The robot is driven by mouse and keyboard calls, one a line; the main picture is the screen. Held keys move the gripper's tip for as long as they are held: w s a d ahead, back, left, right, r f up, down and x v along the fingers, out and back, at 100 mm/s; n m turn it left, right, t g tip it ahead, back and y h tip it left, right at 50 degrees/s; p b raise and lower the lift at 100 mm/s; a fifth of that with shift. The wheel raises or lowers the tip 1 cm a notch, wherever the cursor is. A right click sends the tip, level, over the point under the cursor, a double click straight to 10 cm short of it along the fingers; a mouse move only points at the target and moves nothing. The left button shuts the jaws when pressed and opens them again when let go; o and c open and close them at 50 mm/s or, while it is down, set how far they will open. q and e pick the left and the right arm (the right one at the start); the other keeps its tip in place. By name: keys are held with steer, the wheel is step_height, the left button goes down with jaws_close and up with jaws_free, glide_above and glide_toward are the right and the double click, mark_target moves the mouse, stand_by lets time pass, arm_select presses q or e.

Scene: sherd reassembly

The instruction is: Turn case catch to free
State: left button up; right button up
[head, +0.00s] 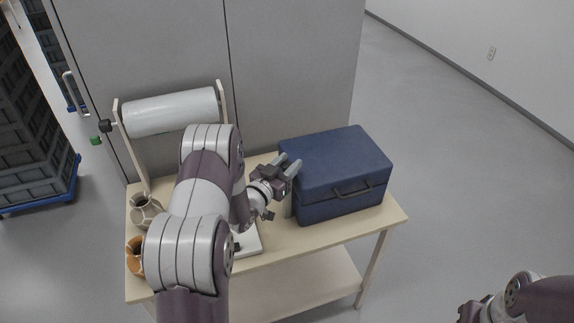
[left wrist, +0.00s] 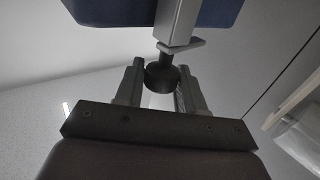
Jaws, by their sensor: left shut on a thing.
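The blue case (head: 335,170) stands closed on the table, with a dark handle (head: 352,190) on its front. My left gripper (head: 290,164) is at the case's left side. In the left wrist view, its two fingers (left wrist: 160,90) are closed around a dark round knob (left wrist: 162,78). The knob joins a grey metal catch bar (left wrist: 178,25) beside the blue case (left wrist: 105,10). In the head view the gripper and arm hide most of the catch. My right gripper (head: 474,310) is at the bottom right edge, partly cut off, away from the table.
The wooden table (head: 300,238) also holds a white roll on a stand (head: 170,112), ceramic pieces (head: 146,210) at the left, and a white pad (head: 248,242) partly behind my left arm. A grey partition (head: 295,60) stands behind. Floor to the right is clear.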

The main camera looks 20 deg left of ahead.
arm_select(q)
steer(key=shift+n+y, duration=0.9)
steer(key=shift+y, duration=0.6)
steer(key=o, duration=0.9)
steer(key=shift+o, duration=0.2)
steer(key=shift+s, duration=0.35)
steer(key=s+b, duration=0.2)
steer(key=s, duration=1)
